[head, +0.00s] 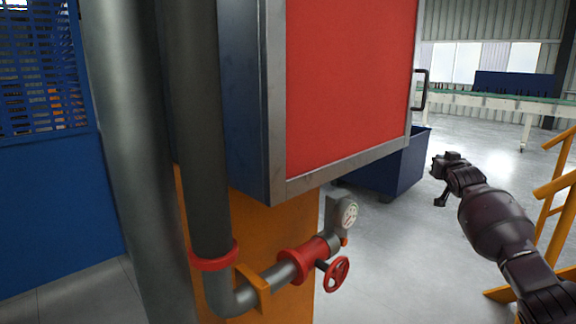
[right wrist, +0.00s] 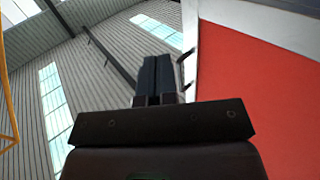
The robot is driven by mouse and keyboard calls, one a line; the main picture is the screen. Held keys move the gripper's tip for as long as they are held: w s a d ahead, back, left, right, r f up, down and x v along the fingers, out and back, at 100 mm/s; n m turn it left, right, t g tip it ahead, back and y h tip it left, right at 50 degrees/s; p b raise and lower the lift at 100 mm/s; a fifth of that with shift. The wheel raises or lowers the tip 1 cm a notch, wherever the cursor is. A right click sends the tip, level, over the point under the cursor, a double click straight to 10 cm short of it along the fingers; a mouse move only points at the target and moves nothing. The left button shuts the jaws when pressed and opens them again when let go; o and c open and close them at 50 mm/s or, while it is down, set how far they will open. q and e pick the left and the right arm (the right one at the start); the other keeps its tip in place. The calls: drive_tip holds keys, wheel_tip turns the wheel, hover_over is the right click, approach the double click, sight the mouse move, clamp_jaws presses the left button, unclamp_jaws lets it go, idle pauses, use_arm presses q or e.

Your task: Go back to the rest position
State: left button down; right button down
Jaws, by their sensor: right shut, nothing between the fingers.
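The right arm comes in from the right in the head view, with its gripper (head: 438,169) raised over open floor, right of the red panel and apart from it. In the right wrist view the two dark fingers of the right gripper (right wrist: 160,72) lie together, shut, with nothing held. My left gripper and left arm are out of view. No bottle shows in either view.
A red panel (head: 350,85) in a grey frame stands close ahead, above an orange base. Grey pipes with a red valve wheel (head: 338,273) are in front. A blue bin (head: 388,170) stands behind. A yellow railing (head: 556,190) is close to the right arm. A conveyor (head: 490,101) is farther back.

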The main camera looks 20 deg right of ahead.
drive_tip(key=a+r+n+t+y, duration=0.2)
drive_tip(key=a+r+n, duration=0.15)
drive_tip(key=a, duration=0.55)
drive_tip(key=s+a+f+n+g+y, duration=0.1)
drive_tip(key=s+a+f+n+y, duration=0.2)
drive_tip(key=a+f, duration=0.6)
drive_tip(key=s+a+f+n+y, duration=0.1)
drive_tip(key=s+a+f+n, duration=0.1)
drive_tip(key=s+a+f, duration=0.7)
drive_tip(key=s+a+f+m+g, duration=0.1)
drive_tip(key=s+a+f+g, duration=0.2)
drive_tip(key=s+f, duration=1)
drive_tip(key=s+a+f+m+g, duration=0.2)
drive_tip(key=s+a+f, duration=0.6)
drive_tip(key=s+f, duration=0.6)
drive_tip(key=s+g, duration=0.1)
drive_tip(key=s, duration=0.4)
drive_tip(key=shift+s+f+y, duration=0.2)
drive_tip(key=shift+y, duration=0.1)
drive_tip(key=shift+a, duration=0.1)
